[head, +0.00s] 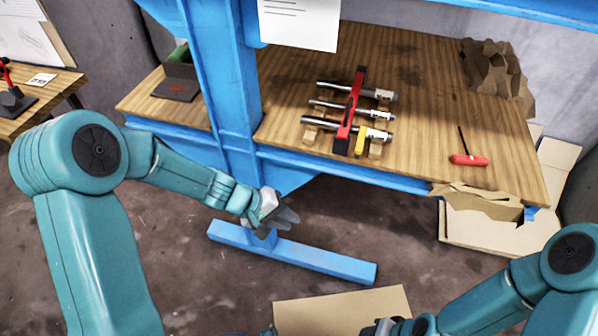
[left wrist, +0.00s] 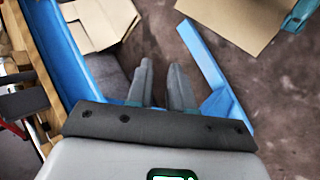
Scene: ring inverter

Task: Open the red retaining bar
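The red retaining bar (head: 352,103) lies across three metal cylinders (head: 335,88) on the wooden workbench. The cylinders rest on small wooden blocks. A yellow piece (head: 360,140) sits beside the bar's near end. My left gripper (head: 287,217) is in front of and below the bench edge, well apart from the bar, with nothing between its fingers. In the left wrist view its two fingers (left wrist: 160,65) stand a small gap apart. My right gripper (head: 378,328) shows only partly at the bottom edge of the head view, and its fingers cannot be made out.
A blue post (head: 222,70) stands left of the bar. A blue beam (head: 290,255) lies low under the bench. A red-handled screwdriver (head: 468,159) lies on the right of the bench. An open cardboard box (head: 485,222) is at the right. The bench between bar and screwdriver is clear.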

